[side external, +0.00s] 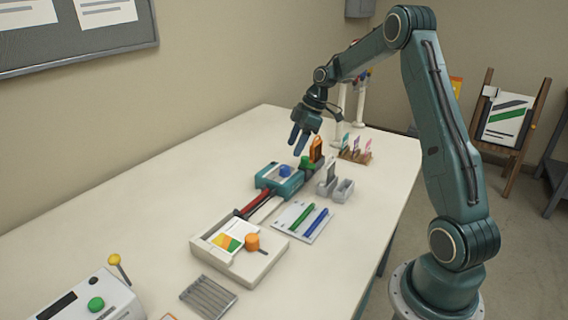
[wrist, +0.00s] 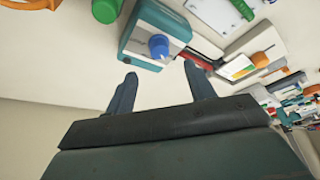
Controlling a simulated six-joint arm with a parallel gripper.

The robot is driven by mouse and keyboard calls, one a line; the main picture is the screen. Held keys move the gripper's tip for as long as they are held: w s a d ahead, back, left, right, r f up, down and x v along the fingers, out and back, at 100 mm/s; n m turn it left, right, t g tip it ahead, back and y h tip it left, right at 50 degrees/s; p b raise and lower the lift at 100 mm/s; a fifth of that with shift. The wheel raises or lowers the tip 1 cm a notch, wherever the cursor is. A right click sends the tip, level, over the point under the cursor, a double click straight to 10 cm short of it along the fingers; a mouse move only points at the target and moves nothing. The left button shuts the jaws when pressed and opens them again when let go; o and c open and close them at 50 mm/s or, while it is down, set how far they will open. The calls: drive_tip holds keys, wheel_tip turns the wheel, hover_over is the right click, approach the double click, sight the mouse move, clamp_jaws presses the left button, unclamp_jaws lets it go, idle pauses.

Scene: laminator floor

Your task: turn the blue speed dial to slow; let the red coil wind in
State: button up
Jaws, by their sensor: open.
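The blue speed dial (side external: 285,171) sits on top of a teal and grey box (side external: 268,182) in the middle of the table. In the wrist view the dial (wrist: 159,46) shows on its box (wrist: 140,38), just beyond my fingertips. A red coil or strip (side external: 255,204) runs from the box toward a cream tray unit; it also shows in the wrist view (wrist: 202,48). My gripper (side external: 299,142) is open and empty, in the air above and behind the box, apart from the dial. Its two fingers (wrist: 160,82) point down in the side view. Any marks around the dial are too small to read.
A green knob (side external: 306,161) and an orange clip-like piece (side external: 316,149) stand close behind the box. A cream unit (side external: 265,268) with an orange knob is in front. Green and blue pens (side external: 308,221) lie to the right.

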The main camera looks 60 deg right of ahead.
sight(285, 167)
drive_tip(key=shift+x, duration=3.85)
drive_tip(key=c, duration=1)
drive_tip(key=shift+o, duration=0.2)
